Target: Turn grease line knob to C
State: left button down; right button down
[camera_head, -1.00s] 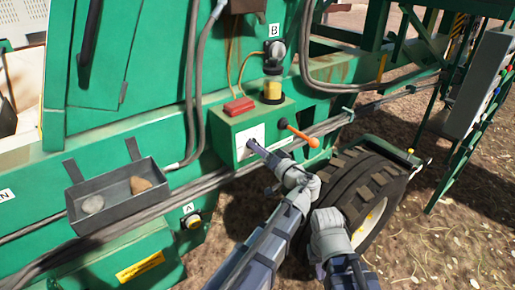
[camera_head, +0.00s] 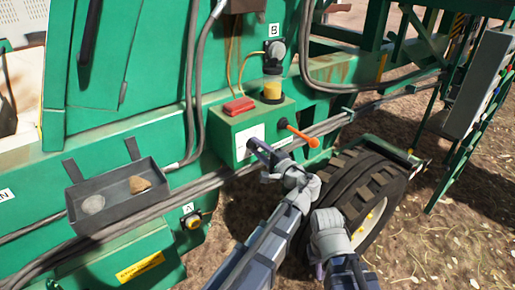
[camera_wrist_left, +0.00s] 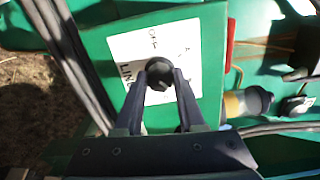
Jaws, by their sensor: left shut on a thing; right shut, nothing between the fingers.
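The grease line knob is a dark round knob (camera_wrist_left: 159,73) on a white label plate (camera_wrist_left: 130,50) in the left wrist view. In the head view the plate (camera_head: 240,146) is on the front of a green box, and my gripper mostly hides the knob. My left gripper (camera_head: 254,146) is shut on the knob, with its two fingers on either side of it in the wrist view (camera_wrist_left: 160,85). The label shows "LIN" and smaller marks; the knob's pointed position cannot be told. My right gripper (camera_head: 318,270) is low beside the tyre, shut and empty.
An orange-tipped lever (camera_head: 300,134) sticks out just right of the knob. A red part (camera_head: 239,106) and a yellow-filled cup (camera_head: 272,88) sit on the box. Hoses (camera_head: 180,180) run below. A tray with stones (camera_head: 85,222) hangs left; a tyre (camera_head: 355,190) stands right.

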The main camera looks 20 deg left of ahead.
pick_arm(q)
jog(key=m, duration=0.4)
jog(key=shift+f, duration=0.1)
jog(key=shift+m, duration=2)
jog(key=c, duration=0.5)
grip_release()
